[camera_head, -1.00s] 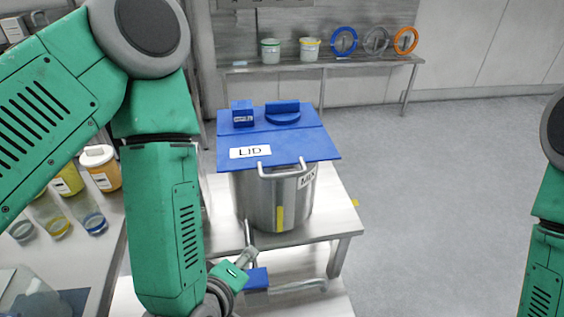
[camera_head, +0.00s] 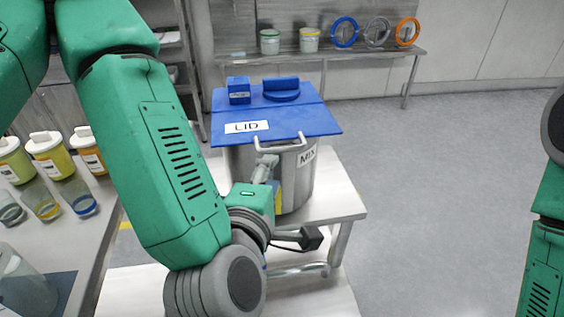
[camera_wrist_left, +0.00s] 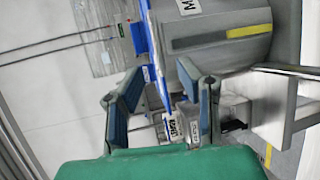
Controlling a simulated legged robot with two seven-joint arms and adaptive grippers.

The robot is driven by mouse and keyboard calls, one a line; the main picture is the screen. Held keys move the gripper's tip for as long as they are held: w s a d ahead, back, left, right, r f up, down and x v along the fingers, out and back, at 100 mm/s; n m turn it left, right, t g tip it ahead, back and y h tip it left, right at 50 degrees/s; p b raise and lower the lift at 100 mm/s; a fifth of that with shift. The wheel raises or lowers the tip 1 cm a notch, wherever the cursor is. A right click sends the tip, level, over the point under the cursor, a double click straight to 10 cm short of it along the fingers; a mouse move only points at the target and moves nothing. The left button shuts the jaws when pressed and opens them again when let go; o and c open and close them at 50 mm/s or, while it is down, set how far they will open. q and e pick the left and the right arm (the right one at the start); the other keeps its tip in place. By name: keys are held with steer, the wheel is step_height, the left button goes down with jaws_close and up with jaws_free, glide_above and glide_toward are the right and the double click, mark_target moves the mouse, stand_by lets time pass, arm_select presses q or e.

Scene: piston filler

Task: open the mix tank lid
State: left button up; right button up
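The mix tank (camera_head: 298,180) is a steel pot with a MIX label, standing on a low table. Its blue lid (camera_head: 300,122) lies flat and closed, with a LID label and a silver bar handle (camera_head: 290,147) at the front edge. My left gripper (camera_head: 266,162) is just in front of the tank, by the left end of the handle. In the left wrist view its two fingers (camera_wrist_left: 160,100) are apart, with the blue lid edge (camera_wrist_left: 153,72) seen between them. I cannot tell whether they touch anything. My right gripper is out of view; only part of that arm shows.
A side table (camera_head: 95,235) on the left holds several jars and glasses. A back shelf (camera_head: 350,60) carries two tubs and three coloured rings. A blue block (camera_head: 239,90) and a blue round knob (camera_head: 281,89) sit on the tank top's rear part. The floor to the right is clear.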

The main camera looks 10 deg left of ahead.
mark_target(284, 151)
arm_select(q)
steer(key=w, duration=0.3)
steer(key=w+f, duration=0.1)
steer(key=w, duration=0.5)
steer(key=shift+d+f+p, duration=0.2)
steer(key=shift+f+p, duration=0.05)
steer(key=shift+p, duration=0.15)
steer(key=shift+w+a+f, duration=0.1)
steer(key=shift+w+a, duration=0.15)
steer(key=shift+d, duration=0.1)
steer(key=shift+d, duration=0.25)
jaws_close()
